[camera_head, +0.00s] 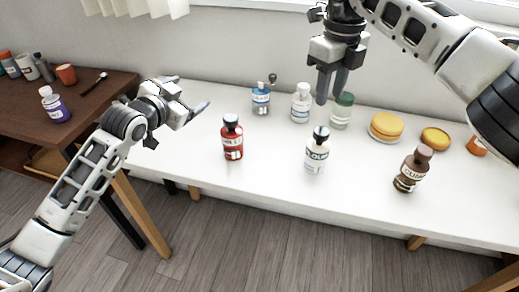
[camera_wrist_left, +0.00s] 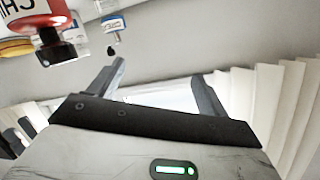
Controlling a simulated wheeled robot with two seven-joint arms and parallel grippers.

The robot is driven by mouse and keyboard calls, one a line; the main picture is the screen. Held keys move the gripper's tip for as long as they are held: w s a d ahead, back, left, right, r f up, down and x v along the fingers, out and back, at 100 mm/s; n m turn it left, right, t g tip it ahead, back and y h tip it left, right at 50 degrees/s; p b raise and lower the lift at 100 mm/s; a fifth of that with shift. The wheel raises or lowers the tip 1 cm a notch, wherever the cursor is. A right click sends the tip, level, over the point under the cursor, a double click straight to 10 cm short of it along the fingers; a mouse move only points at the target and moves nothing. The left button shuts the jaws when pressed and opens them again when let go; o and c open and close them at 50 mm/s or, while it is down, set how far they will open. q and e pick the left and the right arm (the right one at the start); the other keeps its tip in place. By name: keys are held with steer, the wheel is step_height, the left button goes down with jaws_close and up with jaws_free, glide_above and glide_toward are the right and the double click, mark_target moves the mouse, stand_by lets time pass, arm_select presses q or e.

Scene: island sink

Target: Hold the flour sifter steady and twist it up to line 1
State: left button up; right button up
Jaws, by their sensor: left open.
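A white shaker jar (camera_head: 316,153) with a black cap stands upright in the middle of the white table. Its blurred label seems to end in "OUR", so it looks like the flour sifter; no line marks can be read on it. My left gripper (camera_head: 176,122) is open and empty, left of the red jar and well apart from the sifter. My right gripper (camera_head: 331,88) hangs fingers down above the back of the table, behind the sifter and not touching it. Its fingers look close together, and their gap is unclear.
A red jar (camera_head: 232,138) stands left of the sifter and also shows in the left wrist view (camera_wrist_left: 35,15). Behind are a blue-labelled jar (camera_head: 261,100), a white jar (camera_head: 301,103) and a green-capped jar (camera_head: 341,112). A brown jar (camera_head: 411,170) stands right; the front between is clear.

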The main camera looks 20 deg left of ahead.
arm_select(q)
steer(key=s+d+r+m+h, duration=0.1)
steer(key=s+d+r+h, duration=0.15)
steer(key=d, duration=0.45)
steer(key=s+d+r+h, duration=0.15)
steer(key=d+h, duration=0.25)
steer(key=d, duration=0.4)
steer(key=s+d+r+m+h, duration=0.1)
steer(key=d+r+h, duration=0.2)
steer(key=d, duration=0.4)
steer(key=m+g, duration=0.2)
steer(key=g, duration=0.4)
glide_toward(317, 152)
steer(key=a, duration=0.4)
steer(key=shift+y, duration=0.25)
steer(key=x, duration=1.5)
steer(key=shift+s+d+f, duration=0.1)
steer(key=shift+d+f, duration=0.25)
steer(key=shift+d, duration=0.15)
steer(key=c, duration=1.1)
